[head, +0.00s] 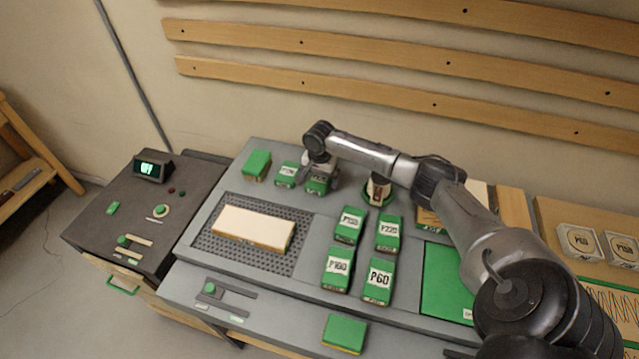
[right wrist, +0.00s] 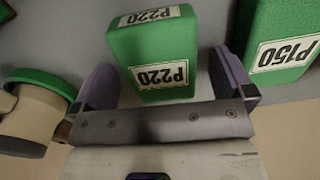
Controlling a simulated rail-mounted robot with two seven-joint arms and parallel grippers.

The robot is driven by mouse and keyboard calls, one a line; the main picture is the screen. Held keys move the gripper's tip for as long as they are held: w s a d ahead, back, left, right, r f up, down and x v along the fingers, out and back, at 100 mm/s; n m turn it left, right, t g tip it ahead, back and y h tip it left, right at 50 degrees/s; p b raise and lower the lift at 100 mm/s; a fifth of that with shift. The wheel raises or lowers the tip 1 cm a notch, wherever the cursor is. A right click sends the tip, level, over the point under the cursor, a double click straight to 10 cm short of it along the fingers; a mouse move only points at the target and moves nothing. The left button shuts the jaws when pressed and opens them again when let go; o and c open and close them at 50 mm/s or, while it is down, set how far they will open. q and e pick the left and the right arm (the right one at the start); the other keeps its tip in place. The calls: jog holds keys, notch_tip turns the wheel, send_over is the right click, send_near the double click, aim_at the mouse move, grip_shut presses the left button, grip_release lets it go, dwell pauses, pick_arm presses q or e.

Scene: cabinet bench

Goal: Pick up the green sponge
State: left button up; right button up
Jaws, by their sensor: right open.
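Several green blocks lie on the grey bench, and I cannot tell for sure which one is the green sponge. Two unlabelled ones with a yellowish lower part are a block (head: 257,165) at the back left and a block (head: 345,334) at the front edge. My right gripper (head: 319,170) is over the back of the bench, at a labelled green block (head: 317,186). In the right wrist view the open right gripper (right wrist: 160,78) has a green block marked P220 (right wrist: 150,48) between its two purple-grey fingers, with gaps on both sides. My left gripper is not in view.
Another labelled block (head: 287,174) sits close left of the gripper; a P150 block (right wrist: 285,45) is beside the right finger. A round beige-and-green tool (head: 379,190) stands to the right. More labelled blocks (head: 378,282) lie in front. A pale board (head: 252,229) lies on the perforated mat.

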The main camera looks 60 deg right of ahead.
jog(key=shift+f, duration=0.45)
jog(key=shift+c, duration=0.3)
jog(key=c, duration=0.9)
jog(key=shift+r, duration=0.15)
jog(key=shift+c, duration=0.2)
